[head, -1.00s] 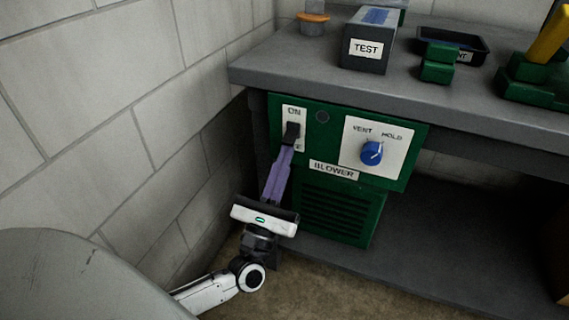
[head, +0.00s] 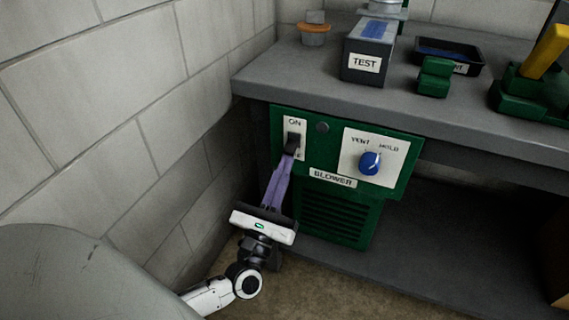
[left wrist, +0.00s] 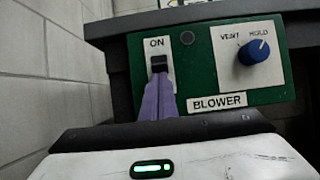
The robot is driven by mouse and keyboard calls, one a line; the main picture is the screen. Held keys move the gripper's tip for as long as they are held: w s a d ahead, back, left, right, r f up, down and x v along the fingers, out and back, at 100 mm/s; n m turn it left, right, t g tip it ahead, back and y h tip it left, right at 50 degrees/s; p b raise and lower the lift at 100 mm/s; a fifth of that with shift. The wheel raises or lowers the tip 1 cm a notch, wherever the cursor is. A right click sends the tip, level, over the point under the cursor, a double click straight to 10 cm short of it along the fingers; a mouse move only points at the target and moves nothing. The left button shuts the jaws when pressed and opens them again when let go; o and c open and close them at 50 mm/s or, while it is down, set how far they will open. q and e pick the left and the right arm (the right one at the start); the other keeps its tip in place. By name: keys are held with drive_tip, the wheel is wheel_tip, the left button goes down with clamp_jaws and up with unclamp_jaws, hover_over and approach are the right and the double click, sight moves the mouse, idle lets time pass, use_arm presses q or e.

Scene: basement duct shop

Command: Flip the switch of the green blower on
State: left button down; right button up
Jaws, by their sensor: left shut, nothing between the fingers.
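The green blower (head: 402,183) is mounted under the front of the grey bench, with a BLOWER label. Its black switch (head: 292,143) sits on a white plate below the word ON; the lower lettering is mostly hidden by my fingers. My left gripper (head: 288,158) is shut and empty, its purple fingers pointing up with the tips at the switch's lower part. The left wrist view shows the switch (left wrist: 159,64) just above the fingertips (left wrist: 161,78). I cannot tell whether they touch or which way the switch is set. My right gripper is out of view.
A blue VENT/HOLD knob (head: 370,163) and a dark round lamp (head: 322,128) are right of the switch. A block wall (head: 150,110) stands close on the left. The bench top (head: 300,78) above holds a TEST box (head: 365,62), a black tray and green parts.

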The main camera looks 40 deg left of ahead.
use_arm(q)
drive_tip(key=r+g+p, duration=0.2)
drive_tip(key=p, duration=0.5)
drive_tip(key=s+r+g+p, duration=0.1)
drive_tip(key=g+p, duration=0.1)
drive_tip(key=p, duration=0.5)
drive_tip(key=shift+s+d+r+g+h, duration=0.15)
drive_tip(key=shift+r+g+h, duration=0.2)
drive_tip(key=shift+g+h, duration=0.05)
drive_tip(key=shift+r+g+p, duration=0.1)
drive_tip(key=shift+g+p, duration=0.4)
drive_tip(key=shift+p, duration=0.7)
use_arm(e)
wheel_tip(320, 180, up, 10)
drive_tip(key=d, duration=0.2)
use_arm(q)
drive_tip(key=b, duration=0.6)
approach(289, 148)
drive_tip(key=s+f, duration=0.4)
drive_tip(key=s, duration=0.1)
drive_tip(key=shift+d+h, duration=0.3)
drive_tip(key=shift+d, duration=0.15)
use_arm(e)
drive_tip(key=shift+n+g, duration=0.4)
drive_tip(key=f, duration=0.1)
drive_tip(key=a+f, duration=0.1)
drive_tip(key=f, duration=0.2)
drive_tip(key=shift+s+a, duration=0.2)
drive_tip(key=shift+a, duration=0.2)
